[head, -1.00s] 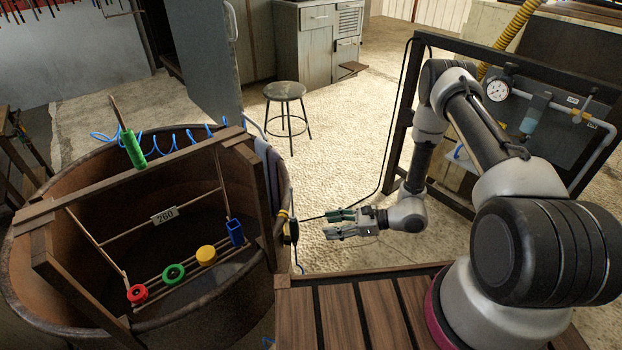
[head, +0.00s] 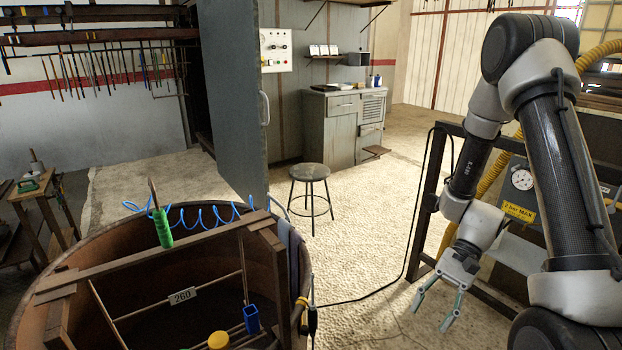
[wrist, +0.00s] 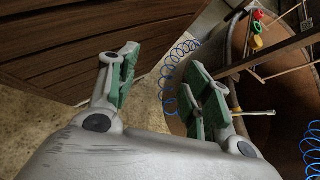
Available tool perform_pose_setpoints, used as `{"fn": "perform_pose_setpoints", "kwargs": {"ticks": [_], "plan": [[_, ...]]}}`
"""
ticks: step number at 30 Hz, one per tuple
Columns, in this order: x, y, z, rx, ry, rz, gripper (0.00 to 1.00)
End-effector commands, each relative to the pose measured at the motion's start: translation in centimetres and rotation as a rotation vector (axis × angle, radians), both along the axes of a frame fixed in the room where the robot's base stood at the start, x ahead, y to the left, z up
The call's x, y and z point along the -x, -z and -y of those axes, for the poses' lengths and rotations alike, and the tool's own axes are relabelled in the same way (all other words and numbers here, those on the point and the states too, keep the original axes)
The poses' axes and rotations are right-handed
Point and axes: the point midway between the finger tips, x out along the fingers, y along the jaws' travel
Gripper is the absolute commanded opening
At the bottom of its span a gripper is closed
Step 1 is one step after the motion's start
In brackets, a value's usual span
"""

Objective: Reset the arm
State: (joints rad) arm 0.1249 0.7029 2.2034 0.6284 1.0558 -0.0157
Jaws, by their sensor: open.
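My gripper (head: 438,301) is at the right of the head view, pointing down over the pale floor, with its fingers apart and nothing between them. In the wrist view its two green-padded fingers (wrist: 160,88) are spread wide and empty. The round rusty tub (head: 25,300) with its wooden frame stands to the left, well apart from my gripper. My arm rises at the right of the head view, with its elbow high.
A blue holder (head: 251,319) and a yellow disc (head: 218,341) sit on the rack in the tub. A stool (head: 311,174) stands behind. A gauge panel (head: 522,181) in a dark frame is close behind my arm. Open floor lies between tub and panel.

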Motion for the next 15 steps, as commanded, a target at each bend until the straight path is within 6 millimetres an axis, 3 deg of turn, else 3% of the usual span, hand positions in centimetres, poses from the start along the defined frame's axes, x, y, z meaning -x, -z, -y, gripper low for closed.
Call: {"fn": "perform_pose_setpoints", "kwargs": {"ticks": [3, 15], "plan": [[0.3, -4.7, 2.6, 0.073, -0.139, 0.141, 0.49], [2.6, -17.9, 9.4, 0.354, -0.484, 0.604, 0.49]]}}
